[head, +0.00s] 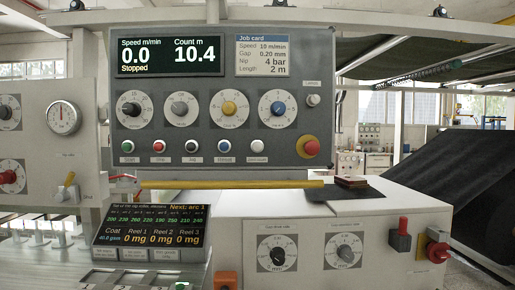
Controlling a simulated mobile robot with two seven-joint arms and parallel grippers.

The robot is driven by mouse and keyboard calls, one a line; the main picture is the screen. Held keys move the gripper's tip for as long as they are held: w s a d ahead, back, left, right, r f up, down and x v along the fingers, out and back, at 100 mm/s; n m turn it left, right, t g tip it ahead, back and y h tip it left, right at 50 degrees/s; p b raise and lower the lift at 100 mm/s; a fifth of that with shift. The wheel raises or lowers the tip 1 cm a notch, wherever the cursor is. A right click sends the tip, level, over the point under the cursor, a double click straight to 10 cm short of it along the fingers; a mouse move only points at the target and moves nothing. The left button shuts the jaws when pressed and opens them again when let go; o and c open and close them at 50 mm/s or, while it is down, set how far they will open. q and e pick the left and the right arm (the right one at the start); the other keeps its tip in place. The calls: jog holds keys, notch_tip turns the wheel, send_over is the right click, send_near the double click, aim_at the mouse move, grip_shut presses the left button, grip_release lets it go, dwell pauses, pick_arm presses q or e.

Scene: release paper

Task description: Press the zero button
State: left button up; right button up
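A grey control panel (320,75) faces me. Along its lower edge runs a row of small round buttons: a green one (127,146), a red one (159,146), a black one (191,146), a blue one (224,146) and, at the right end, a white one (259,146). The white button's label is small and seems to read "zero count". The panel's display (168,57) shows speed 0.0, "Stopped" and count 10.4 m. Neither of my grippers shows in the head view.
A red emergency-stop knob (308,147) sits right of the white button. Dials, such as the yellow-knobbed one (229,108), lie above the buttons. A yellow bar (232,184) runs below the panel. A lower screen (150,226) shows reel readings. Space before the buttons looks clear.

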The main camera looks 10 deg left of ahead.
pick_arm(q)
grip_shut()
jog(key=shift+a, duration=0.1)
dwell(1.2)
